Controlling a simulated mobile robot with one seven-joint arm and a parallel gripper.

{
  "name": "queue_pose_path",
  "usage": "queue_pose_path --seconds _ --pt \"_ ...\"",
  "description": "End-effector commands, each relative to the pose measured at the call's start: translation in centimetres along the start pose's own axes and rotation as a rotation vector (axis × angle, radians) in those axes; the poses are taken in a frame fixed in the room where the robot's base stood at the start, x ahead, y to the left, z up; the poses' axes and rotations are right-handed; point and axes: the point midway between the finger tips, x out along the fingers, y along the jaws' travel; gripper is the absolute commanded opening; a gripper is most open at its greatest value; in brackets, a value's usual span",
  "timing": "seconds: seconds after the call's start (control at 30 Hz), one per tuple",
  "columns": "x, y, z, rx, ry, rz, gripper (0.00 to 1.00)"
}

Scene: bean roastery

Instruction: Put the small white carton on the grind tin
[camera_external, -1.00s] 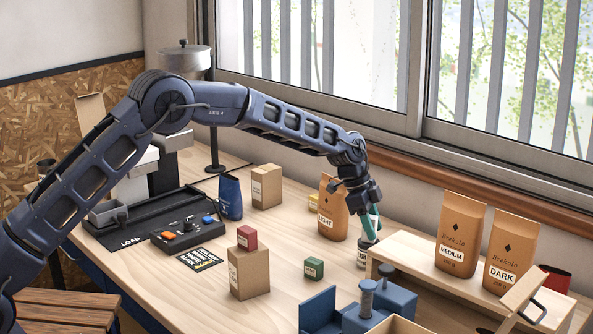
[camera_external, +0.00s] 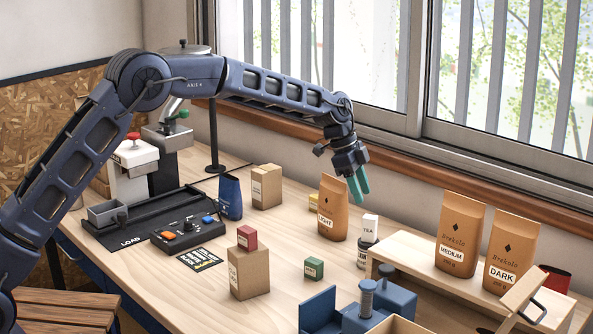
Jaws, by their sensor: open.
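The small white carton (camera_external: 370,226), labelled TEA, stands upright on top of the grind tin (camera_external: 364,254), a dark-topped tin with a white label. The tin is on the table just left of the low wooden riser, which hides part of its right side. My gripper (camera_external: 358,190) is open and empty, with its teal fingers pointing down. It is above and slightly left of the carton, clear of it.
A LIGHT coffee bag (camera_external: 333,208) stands close left of the tin. MEDIUM (camera_external: 461,235) and DARK (camera_external: 511,258) bags stand on the wooden riser (camera_external: 420,262). A small green box (camera_external: 314,268) lies in front. The table between the boxes is clear.

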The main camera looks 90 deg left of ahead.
Motion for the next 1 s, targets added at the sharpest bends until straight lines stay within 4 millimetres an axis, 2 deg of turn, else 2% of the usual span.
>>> queue_pose_path --seconds 0.2,0.43,0.57,0.67,0.8,1.0 --pt "-1.8 -0.1 0.1 -0.001 0.0 -0.001 0.45" --pt "-2.1 0.0 0.0 -0.001 0.0 0.0 0.45" --pt "-2.9 1.4 -0.8 -0.003 -0.004 -0.002 0.45" --pt "-4.7 3.9 -2.2 -0.01 -0.011 -0.006 0.45" --pt "-7.8 9.0 -4.4 -0.028 -0.025 -0.013 0.45" --pt "-12.0 16.7 -6.3 -0.06 -0.044 -0.027 0.45"
